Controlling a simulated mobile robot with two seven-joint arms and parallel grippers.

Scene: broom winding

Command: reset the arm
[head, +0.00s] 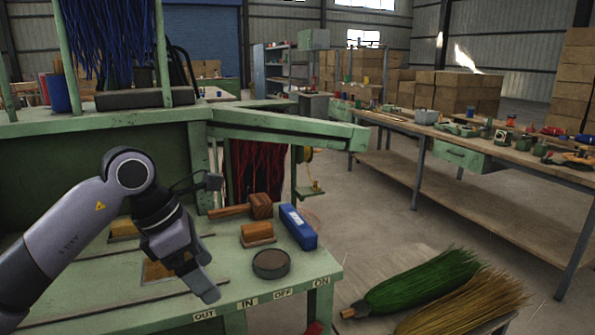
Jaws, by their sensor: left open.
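My left arm (62,232) comes in from the left over the green workbench. My left gripper (200,288) points down and to the right above the bench's front part, near the OUT label. It is open and nothing shows between its fingers. My right arm and right gripper are not in view.
On the green bench (300,267) are a wooden mallet (258,206), a brush (257,235), a blue box (298,227) and a dark round tin (271,264). Green (420,281) and straw (470,305) broom heads lie at lower right. A cluttered long table (475,143) stands behind; floor between is clear.

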